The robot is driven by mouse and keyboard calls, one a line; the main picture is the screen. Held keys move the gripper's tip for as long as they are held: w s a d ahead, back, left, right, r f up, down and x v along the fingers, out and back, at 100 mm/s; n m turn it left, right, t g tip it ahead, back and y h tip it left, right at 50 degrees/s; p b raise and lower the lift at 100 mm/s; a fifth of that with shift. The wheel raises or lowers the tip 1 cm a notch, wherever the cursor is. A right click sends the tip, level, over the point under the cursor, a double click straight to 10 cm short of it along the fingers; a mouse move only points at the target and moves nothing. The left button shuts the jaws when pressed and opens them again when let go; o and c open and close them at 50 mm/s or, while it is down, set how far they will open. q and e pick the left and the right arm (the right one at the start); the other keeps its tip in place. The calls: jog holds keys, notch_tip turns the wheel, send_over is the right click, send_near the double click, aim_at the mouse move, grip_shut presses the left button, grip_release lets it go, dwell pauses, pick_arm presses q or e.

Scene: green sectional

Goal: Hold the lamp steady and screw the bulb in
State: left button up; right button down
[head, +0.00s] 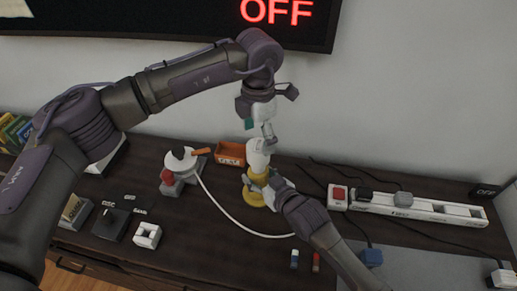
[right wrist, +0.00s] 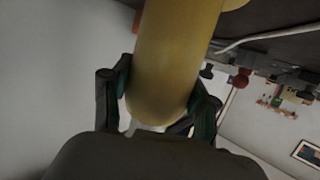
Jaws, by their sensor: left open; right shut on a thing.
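The yellow lamp (head: 257,183) stands upright on the dark desk, its round yellow base partly hidden by my right gripper. A white rounded piece (head: 259,155), which looks like the bulb, sits at the lamp's top; whether it is fully seated I cannot tell. My right gripper (head: 269,183) is shut on the lamp's yellow stem from the right. In the right wrist view the stem (right wrist: 170,65) lies between the fingers (right wrist: 160,100). My left gripper (head: 259,128) is open, pointing down just above the white piece; contact is unclear.
A white power strip (head: 415,207) with plugs and cables lies right. An orange box (head: 231,153) stands behind the lamp. A white round device (head: 181,160) stands left, its white cable (head: 225,212) curving in front of the lamp. A screen (head: 180,20) reading OFF hangs above.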

pick_arm(q)
notch_tip(320, 180, up, 5)
jog(key=shift+r, duration=0.1)
dwell(0.3)
pick_arm(e)
jog(key=shift+c, duration=1.2)
grip_release()
jog(key=v, duration=1.2)
jog(key=shift+s, duration=0.1)
